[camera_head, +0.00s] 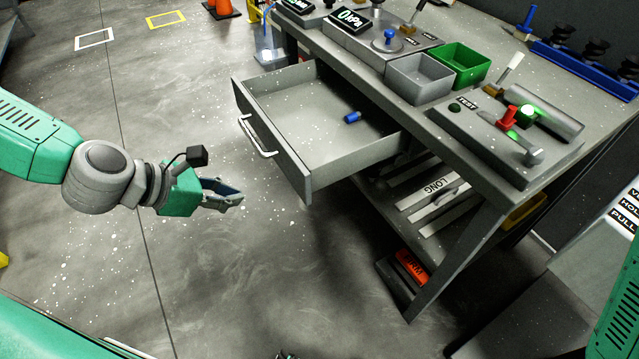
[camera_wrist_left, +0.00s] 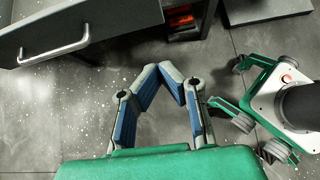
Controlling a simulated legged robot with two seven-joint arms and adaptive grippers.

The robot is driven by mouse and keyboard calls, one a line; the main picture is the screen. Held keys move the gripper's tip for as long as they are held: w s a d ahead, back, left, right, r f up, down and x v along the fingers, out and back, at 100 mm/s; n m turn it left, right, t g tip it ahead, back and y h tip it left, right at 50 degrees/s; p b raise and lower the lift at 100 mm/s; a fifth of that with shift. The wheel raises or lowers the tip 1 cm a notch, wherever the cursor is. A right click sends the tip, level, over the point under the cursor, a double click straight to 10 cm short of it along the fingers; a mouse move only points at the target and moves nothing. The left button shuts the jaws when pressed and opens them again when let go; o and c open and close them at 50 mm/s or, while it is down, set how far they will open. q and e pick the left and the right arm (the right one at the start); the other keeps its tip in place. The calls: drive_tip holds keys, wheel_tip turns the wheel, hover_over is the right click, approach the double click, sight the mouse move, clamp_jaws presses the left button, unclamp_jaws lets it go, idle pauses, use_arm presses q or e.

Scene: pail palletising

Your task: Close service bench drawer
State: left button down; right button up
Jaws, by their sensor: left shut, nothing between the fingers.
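The service bench (camera_head: 345,58) stands at the right in the head view. Its grey drawer (camera_head: 290,160) is pulled out to the left, with a silver bar handle (camera_head: 256,138) on its front. A small blue cylinder (camera_head: 352,117) lies inside the drawer. My left gripper (camera_head: 238,199) is shut and empty, below and left of the drawer front, apart from it. In the left wrist view the gripper fingertips (camera_wrist_left: 172,75) come together over the floor, and the drawer handle (camera_wrist_left: 54,48) shows at the upper left. My right gripper is not clearly in view.
A grey bin (camera_head: 418,80) and a green bin (camera_head: 458,64) stand on the bench top beside a test panel (camera_head: 500,135). A lower shelf holds strips marked LONG (camera_head: 440,190). An orange item (camera_head: 411,266) lies near the bench leg. Floor left of the drawer is clear.

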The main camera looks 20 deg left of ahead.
sight(304, 193)
use_arm(q)
drive_tip(key=b+x, duration=0.1)
drive_tip(key=x, duration=0.3)
drive_tip(key=r+b+x, duration=0.1)
drive_tip(key=b+x, duration=0.1)
drive_tip(key=x, duration=0.2)
drive_tip(key=w+d+b+x, duration=0.1)
drive_tip(key=x, duration=0.2)
drive_tip(key=shift+w+d+b, duration=0.25)
drive_tip(key=shift+b, duration=0.05)
drive_tip(key=shift+w+d, duration=0.25)
drive_tip(key=shift+w, duration=0.3)
drive_tip(key=shift+w+d+r, duration=0.1)
drive_tip(key=shift+w+d, duration=0.05)
drive_tip(key=shift+d, duration=0.15)
